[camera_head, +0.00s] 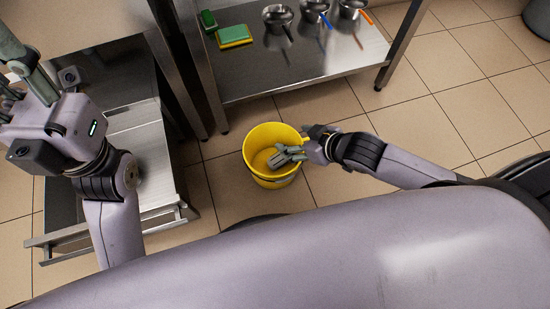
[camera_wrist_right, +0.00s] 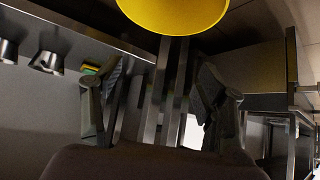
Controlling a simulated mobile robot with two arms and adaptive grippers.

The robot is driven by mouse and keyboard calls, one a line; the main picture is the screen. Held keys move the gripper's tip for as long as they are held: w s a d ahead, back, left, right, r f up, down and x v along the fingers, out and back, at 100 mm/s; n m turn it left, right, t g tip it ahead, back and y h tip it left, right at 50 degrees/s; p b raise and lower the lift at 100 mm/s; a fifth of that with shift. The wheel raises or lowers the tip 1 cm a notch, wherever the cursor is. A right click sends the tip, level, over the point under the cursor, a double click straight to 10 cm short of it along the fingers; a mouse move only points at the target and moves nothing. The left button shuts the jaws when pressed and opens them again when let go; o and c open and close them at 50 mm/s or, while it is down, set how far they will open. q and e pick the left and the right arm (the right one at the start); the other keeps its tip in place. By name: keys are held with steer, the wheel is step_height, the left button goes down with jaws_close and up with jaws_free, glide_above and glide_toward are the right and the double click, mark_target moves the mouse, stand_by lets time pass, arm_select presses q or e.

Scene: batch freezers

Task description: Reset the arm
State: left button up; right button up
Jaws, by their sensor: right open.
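My right gripper (camera_head: 291,155) is over the right rim of a yellow bucket (camera_head: 261,172) on the tiled floor. In the right wrist view its two fingers (camera_wrist_right: 158,95) stand wide apart with nothing between them, and part of the yellow bucket (camera_wrist_right: 175,12) shows at the top. Whether the gripper touches the bucket I cannot tell. My left gripper (camera_head: 22,75) is raised at the left edge of the head view; its fingers point up and left and are partly cut off, so their opening is unclear.
A steel shelf (camera_head: 325,75) behind the bucket bears a green-and-yellow sponge (camera_head: 233,37) and several metal scoops, one of them a scoop with a blue handle (camera_head: 315,10). An open steel drawer (camera_head: 140,150) lies below my left arm.

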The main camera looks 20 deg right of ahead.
steer(key=v, duration=0.2)
steer(key=shift+s+d+r, duration=0.1)
steer(key=shift+s+r, duration=0.2)
